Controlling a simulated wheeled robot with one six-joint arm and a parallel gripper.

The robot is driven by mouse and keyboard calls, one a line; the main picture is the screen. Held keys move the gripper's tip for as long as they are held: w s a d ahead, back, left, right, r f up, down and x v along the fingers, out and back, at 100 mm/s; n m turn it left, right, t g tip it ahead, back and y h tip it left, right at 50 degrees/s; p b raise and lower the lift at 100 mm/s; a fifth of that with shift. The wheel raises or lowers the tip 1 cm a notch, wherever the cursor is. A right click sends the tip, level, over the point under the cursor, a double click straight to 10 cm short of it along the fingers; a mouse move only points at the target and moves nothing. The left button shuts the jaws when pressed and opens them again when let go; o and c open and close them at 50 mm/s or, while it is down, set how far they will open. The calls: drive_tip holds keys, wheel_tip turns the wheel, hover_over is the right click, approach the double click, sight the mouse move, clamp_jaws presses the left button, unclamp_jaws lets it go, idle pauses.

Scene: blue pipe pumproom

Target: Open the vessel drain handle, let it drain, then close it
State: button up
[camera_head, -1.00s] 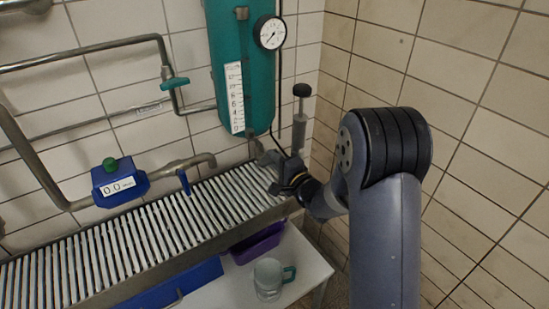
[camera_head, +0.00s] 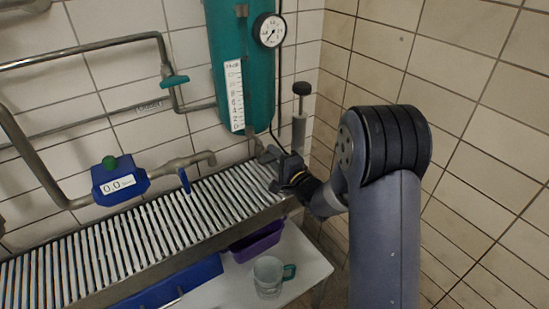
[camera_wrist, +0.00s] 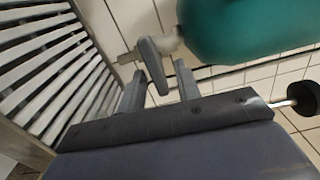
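The teal vessel (camera_head: 240,60) hangs on the back wall, with a white level scale and a round gauge (camera_head: 270,31). In the wrist view its rounded bottom (camera_wrist: 245,30) leads into a short outlet with a grey drain handle (camera_wrist: 152,65). The handle points down toward my gripper (camera_wrist: 158,72). My gripper is open, with one finger on each side of the handle's lower part; I see a gap on the right side. In the head view my gripper (camera_head: 266,155) is just below the vessel, and it hides much of the handle.
A slatted metal grate (camera_head: 130,228) runs below the vessel. A blue-handled tap (camera_head: 184,180) and a blue meter (camera_head: 120,183) are to the left. A black-knobbed post (camera_head: 300,88) stands close right of my gripper. A purple bin (camera_head: 258,241) and glass mug (camera_head: 268,276) are below.

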drive_tip(key=v, duration=1.1)
drive_tip(key=shift+w+a, duration=0.1)
drive_tip(key=shift+w, duration=0.05)
drive_tip(key=x, duration=1)
drive_tip(key=shift+w+a, duration=0.3)
drive_tip(key=shift+n, duration=0.3)
drive_tip(key=shift+s+d, duration=0.1)
